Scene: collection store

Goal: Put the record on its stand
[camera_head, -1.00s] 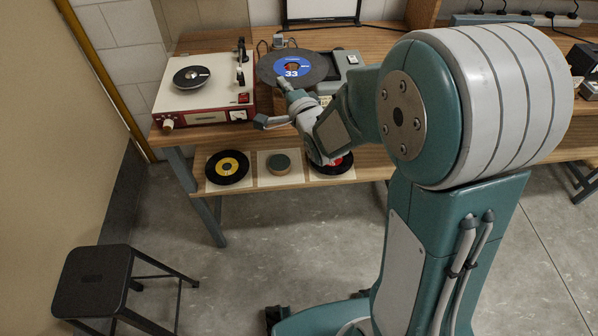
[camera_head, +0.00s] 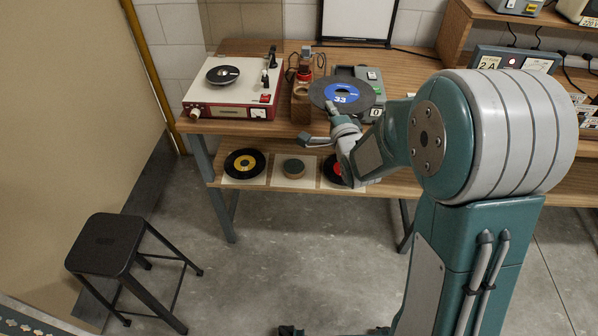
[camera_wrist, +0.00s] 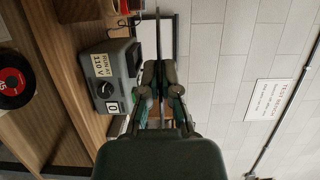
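The record (camera_head: 341,92) is a black disc with a blue label marked 33. In the head view it is at the back of the table, apart from the turntable. In the wrist view it shows edge-on as a thin dark line (camera_wrist: 157,45) between my fingers. My gripper (camera_head: 333,108) is shut on its near edge; the fingers also show in the wrist view (camera_wrist: 158,78). A small wooden holder (camera_head: 301,108) with a round opening stands on the table just left of the record. I cannot tell whether it is the stand.
A red and cream turntable (camera_head: 230,96) is at the table's left end. A grey switch box (camera_head: 376,88) sits behind the record, also in the wrist view (camera_wrist: 112,72). A black stool (camera_head: 105,243) stands front left.

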